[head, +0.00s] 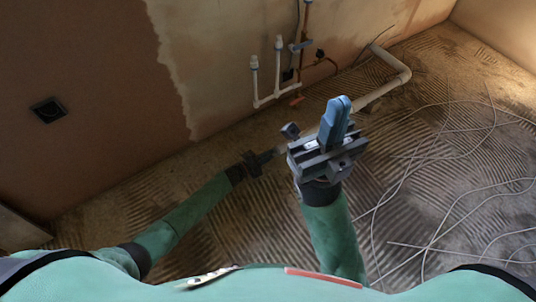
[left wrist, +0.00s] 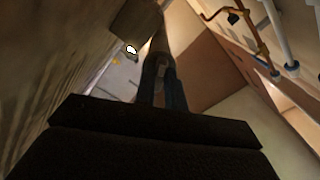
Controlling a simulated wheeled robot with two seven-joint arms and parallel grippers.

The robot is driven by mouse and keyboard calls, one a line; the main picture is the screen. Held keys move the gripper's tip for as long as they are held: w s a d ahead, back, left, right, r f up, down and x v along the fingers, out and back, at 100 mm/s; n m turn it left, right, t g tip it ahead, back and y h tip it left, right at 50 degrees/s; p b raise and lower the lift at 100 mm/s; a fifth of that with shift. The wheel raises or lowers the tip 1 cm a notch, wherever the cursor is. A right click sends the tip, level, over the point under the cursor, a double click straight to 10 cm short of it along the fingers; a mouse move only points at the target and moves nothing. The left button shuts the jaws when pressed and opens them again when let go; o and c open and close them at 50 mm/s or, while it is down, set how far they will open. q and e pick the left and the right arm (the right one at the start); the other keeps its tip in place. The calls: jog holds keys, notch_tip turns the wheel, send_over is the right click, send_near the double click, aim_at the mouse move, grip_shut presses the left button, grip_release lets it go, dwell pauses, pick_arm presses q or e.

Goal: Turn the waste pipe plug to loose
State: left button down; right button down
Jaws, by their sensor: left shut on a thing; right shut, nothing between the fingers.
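The pale waste pipe (head: 383,91) runs low along the wall, bends, and comes forward over the floor until my right gripper hides it. My left gripper (head: 272,154) reaches the near end of the pipe from the left. In the left wrist view its fingers (left wrist: 163,75) are shut on a small part at the pipe end, which I take for the plug (left wrist: 163,69). The plug is mostly hidden by the fingers, and I cannot tell how far it is turned. My right gripper (head: 338,112) is shut and empty, pointing up with blue fingers, in front of the pipe.
White supply pipes (head: 255,82) and a copper pipe (head: 322,63) stand against the plastered wall behind. A black wall box (head: 48,110) is at the left. Loose pale cable (head: 440,225) lies across the ridged floor at the right.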

pick_arm(q)
jog(key=shift+w+a, duration=0.1)
dwell(0.4)
jog(key=c, duration=1.5)
grip_release()
jog(key=shift+o, duration=0.2)
jog(key=p+v, duration=0.2)
jog(key=v, duration=0.5)
jog(key=shift+s+a, duration=0.25)
jog(key=shift+s, duration=0.05)
